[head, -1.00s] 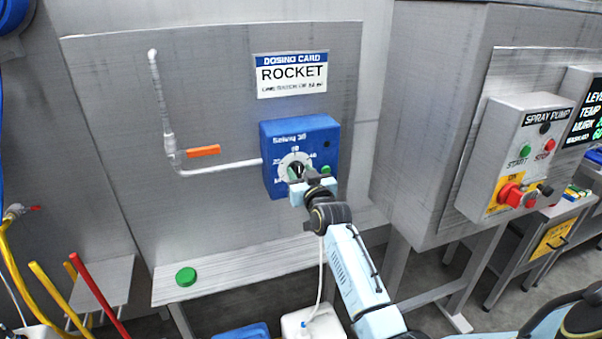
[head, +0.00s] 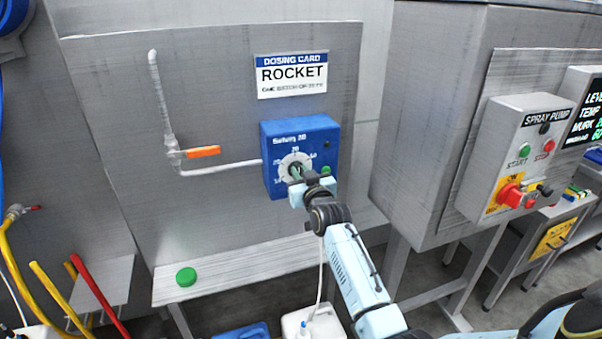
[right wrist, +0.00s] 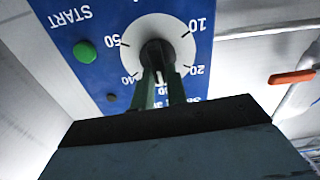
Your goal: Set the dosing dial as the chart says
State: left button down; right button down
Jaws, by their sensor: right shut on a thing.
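The blue dosing box (head: 270,150) hangs on the steel panel, with a round white dial (head: 283,162) on its front. In the right wrist view the dial (right wrist: 188,50) appears upside down, with 10, 20, 40 and 50 legible around a dark knob (right wrist: 157,50). My right gripper (head: 297,173) is shut on the knob; its green fingers (right wrist: 158,80) straddle it and hide the part of the scale between 20 and 40. The white dosing card (head: 291,75) above reads ROCKET; its small lower line is too blurred to read. My left gripper is not in view.
An orange-handled valve (head: 203,152) sits on the pipe left of the box. A green round button (head: 186,277) is on the ledge. The spray pump box (head: 530,125) is at the right. A green START button (right wrist: 85,51) is close beside the dial.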

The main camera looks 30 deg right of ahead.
jog(key=n, duration=0.7)
jog(key=f+n, duration=0.1)
jog(key=n, duration=0.7)
jog(key=a+n, duration=0.1)
jog(key=n, duration=0.7)
jog(key=shift+w+f+p, duration=0.1)
jog(key=shift+f+p, duration=0.2)
jog(key=shift+f, duration=0.05)
jog(key=shift+n, duration=0.3)
jog(key=c, duration=1.4)
grip_release()
